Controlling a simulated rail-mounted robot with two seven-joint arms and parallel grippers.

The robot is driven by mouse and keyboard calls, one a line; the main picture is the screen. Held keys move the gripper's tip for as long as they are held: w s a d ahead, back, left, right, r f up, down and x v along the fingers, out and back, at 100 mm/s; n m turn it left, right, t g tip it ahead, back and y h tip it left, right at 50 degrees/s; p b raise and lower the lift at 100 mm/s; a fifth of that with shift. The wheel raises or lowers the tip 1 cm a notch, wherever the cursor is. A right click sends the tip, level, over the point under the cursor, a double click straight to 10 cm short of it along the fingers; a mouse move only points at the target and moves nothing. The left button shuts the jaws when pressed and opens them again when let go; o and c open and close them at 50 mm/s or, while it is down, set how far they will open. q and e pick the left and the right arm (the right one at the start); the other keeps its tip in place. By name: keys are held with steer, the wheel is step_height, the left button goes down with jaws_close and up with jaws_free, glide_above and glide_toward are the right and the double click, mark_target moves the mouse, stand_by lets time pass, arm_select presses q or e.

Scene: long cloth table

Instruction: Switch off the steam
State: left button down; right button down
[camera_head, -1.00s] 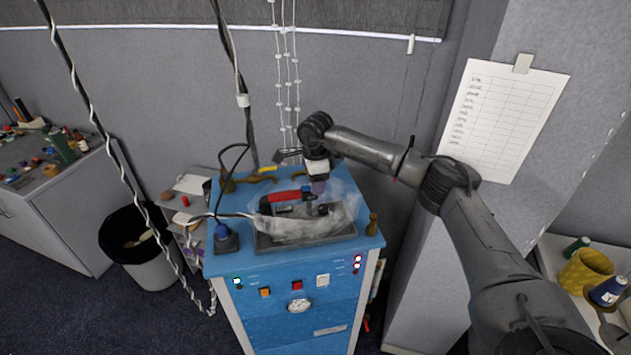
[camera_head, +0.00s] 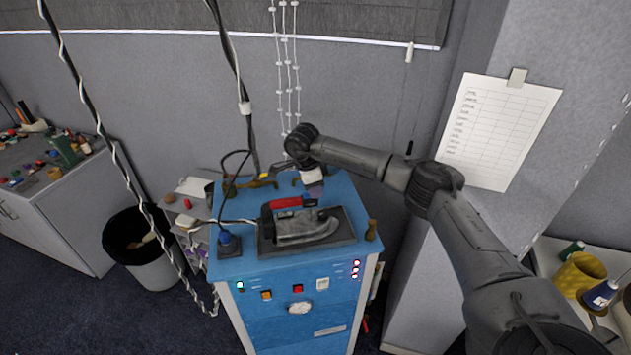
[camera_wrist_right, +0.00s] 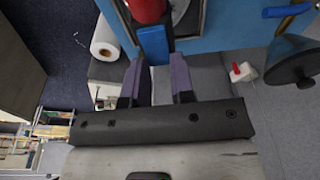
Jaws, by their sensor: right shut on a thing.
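The iron (camera_head: 305,228) lies on a dark rest plate (camera_head: 345,236) on top of the blue steam cabinet (camera_head: 250,266). Its red handle (camera_head: 287,203) also shows at the top of the right wrist view (camera_wrist_right: 146,10). A blue part (camera_wrist_right: 154,42) sits at the end of this handle. No steam shows around the iron. My left gripper is not in view.
A blue plug-like fitting (camera_head: 226,243) with a cable stands left of the iron. A small brown bottle (camera_head: 371,231) stands at the right edge. A bin (camera_head: 150,262) is on the floor.

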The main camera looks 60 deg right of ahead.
steer(key=shift+w+a+r+g, duration=0.1)
steer(key=shift+r+g, duration=0.05)
steer(key=shift+g, duration=0.15)
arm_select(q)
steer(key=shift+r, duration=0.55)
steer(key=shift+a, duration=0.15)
arm_select(e)
steer(key=c, duration=1)
jaws_free()
steer(key=shift+o, duration=0.2)
steer(key=b+v, duration=0.2)
steer(key=v, duration=0.6)
arm_select(q)
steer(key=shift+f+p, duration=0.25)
steer(key=shift+p, duration=0.7)
arm_select(e)
steer(key=s+d+v, duration=0.1)
steer(key=v, duration=0.4)
glide_above(306, 195)
steer(key=w+a, duration=0.1)
steer(key=shift+r, duration=0.3)
